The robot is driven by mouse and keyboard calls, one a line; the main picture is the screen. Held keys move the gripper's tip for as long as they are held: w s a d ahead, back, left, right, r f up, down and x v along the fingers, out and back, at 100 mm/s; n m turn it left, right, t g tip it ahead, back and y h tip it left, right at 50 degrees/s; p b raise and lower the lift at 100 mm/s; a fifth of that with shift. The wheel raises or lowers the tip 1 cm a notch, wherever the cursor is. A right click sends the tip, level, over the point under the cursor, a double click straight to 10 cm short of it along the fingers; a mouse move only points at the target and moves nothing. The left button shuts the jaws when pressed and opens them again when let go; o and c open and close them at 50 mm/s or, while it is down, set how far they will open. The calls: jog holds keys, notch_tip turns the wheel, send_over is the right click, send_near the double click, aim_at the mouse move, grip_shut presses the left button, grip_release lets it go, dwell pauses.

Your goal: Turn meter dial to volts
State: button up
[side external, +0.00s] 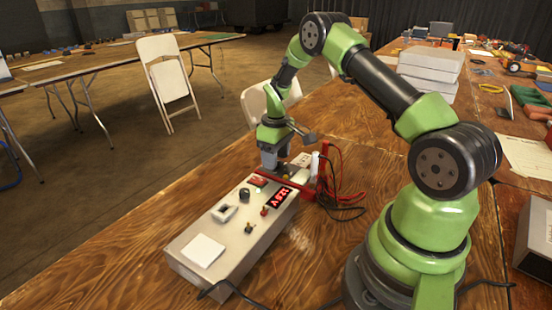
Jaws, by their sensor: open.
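A long pale grey box (232,232) lies on the wooden table in front of my arm. Its top has a lit red display (278,197), a round black knob (244,195), small switches and a white pad (202,251). My gripper (272,166) points down over the far end of this box, beyond the display, and is open. Small red and yellowish parts show beside and below it, partly hidden by it. A separate meter and its dial cannot be made out clearly at this size, and I cannot tell whether the fingers touch anything.
A red stand (326,170) with red and black leads (343,208) rises just right of my gripper. White boxes (430,67) are stacked farther back on the table (120,227). Tools and papers lie along the right side. The wood left of the grey box is clear.

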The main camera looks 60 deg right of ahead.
jog(key=shift+f, duration=0.5)
jog(key=shift+c, duration=0.4)
jog(key=c, duration=0.8)
jog(key=shift+c, duration=0.2)
jog(key=shift+m, duration=0.3)
jog(key=m, duration=0.5)
jog(key=shift+m, duration=0.3)
jog(key=m, duration=0.5)
jog(key=shift+m, duration=0.4)
